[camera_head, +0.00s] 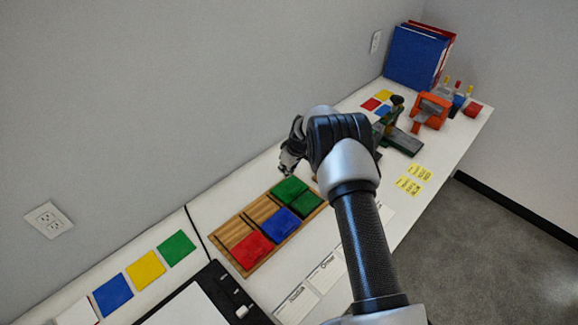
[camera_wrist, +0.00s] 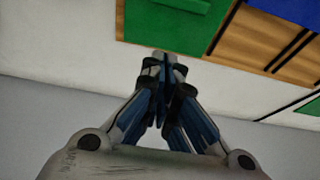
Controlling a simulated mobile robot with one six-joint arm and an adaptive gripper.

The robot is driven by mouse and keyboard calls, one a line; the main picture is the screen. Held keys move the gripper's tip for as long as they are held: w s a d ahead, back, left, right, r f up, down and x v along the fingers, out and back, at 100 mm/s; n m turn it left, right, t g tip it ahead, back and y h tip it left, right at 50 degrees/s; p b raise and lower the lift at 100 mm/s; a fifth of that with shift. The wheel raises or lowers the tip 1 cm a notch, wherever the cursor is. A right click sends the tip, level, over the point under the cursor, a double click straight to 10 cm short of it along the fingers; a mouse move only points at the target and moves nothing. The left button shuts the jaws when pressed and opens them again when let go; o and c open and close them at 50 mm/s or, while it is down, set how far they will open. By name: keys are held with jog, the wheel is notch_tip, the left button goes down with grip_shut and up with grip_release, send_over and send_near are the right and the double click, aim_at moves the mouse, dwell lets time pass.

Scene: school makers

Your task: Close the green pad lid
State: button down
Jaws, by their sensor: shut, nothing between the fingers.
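A wooden tray (camera_head: 222,234) lies on the white counter and carries a red pad (camera_head: 252,250), a blue pad (camera_head: 280,224) and two adjoining green pieces at its far end. One green piece (camera_head: 289,189) is nearer the wall; the other (camera_head: 307,204) is beside the blue pad. I cannot tell for sure which is the lid. My gripper (camera_head: 288,167) is above the wall side of the tray's far end, partly hidden by my wrist. In the wrist view its shut, empty fingertips (camera_wrist: 164,60) appear at the edge of a green slab (camera_wrist: 175,22); contact is unclear.
Coloured cards (camera_head: 145,270) and a black-framed board (camera_head: 238,292) are at the near left. White label cards (camera_head: 325,272) lie in front of the tray. The wall runs close behind.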

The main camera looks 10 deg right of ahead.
aim_at(285, 183)
jog(key=x, duration=0.3)
jog(key=shift+f, duration=0.15)
jog(key=shift+s+d+f, duration=0.1)
jog(key=shift+d, duration=0.05)
jog(key=shift+s+d, duration=0.45)
jog(key=shift+s, duration=0.3)
jog(key=shift+s+d, duration=0.5)
jog(key=shift+s, duration=0.2)
